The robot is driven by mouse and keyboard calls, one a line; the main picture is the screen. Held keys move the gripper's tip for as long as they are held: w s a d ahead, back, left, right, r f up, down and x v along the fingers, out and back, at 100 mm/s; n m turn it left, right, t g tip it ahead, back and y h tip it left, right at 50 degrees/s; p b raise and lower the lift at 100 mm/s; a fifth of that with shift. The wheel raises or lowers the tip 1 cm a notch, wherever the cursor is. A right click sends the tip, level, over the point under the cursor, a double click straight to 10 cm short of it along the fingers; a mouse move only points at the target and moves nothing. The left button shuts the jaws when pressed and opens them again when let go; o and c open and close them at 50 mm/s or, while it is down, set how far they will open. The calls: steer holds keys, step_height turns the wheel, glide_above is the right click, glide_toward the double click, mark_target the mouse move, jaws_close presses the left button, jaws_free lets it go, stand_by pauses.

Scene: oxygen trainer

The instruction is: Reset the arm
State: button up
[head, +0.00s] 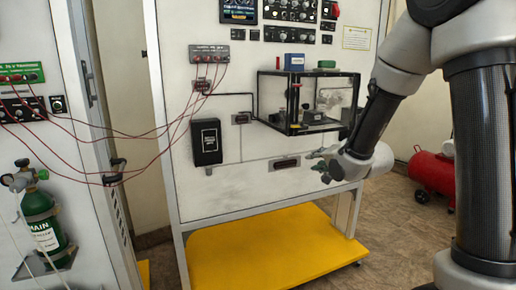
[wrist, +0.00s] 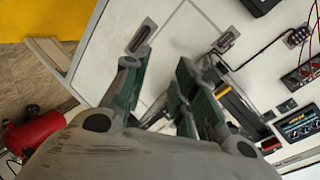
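My arm reaches in from the right of the head view. My gripper (head: 317,163) hangs in front of the white trainer panel (head: 240,185), below the clear box (head: 308,105). In the wrist view my gripper (wrist: 163,65) has its green-padded fingers apart, with only the white panel showing between them. It holds nothing. Whether the fingertips touch the panel is not clear.
The clear box and a black box (head: 206,142) stick out from the panel. Red cables hang across to the left panel. A green cylinder (head: 42,215) stands at left, a red tank (head: 432,172) at right. A yellow base (head: 270,247) lies below.

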steer(key=s+d+f+n+g+h, duration=0.2)
steer(key=s+d+f+n+g, duration=0.15)
steer(key=s, duration=0.55)
steer(key=s+d+f+n+g+h, duration=0.25)
steer(key=s+n+g, duration=0.2)
steer(key=s, duration=0.35)
steer(key=s+d+r+n, duration=0.1)
steer(key=s+r, duration=0.5)
steer(key=s, duration=0.3)
steer(key=s+d+r+n+g, duration=0.1)
steer(key=s+d+r, duration=0.1)
steer(key=s+r, duration=0.4)
steer(key=s+y, duration=0.1)
steer(key=s, duration=0.2)
steer(key=shift+s+d+r, duration=0.2)
steer(key=shift+s+d, duration=0.05)
steer(key=shift+d, duration=0.05)
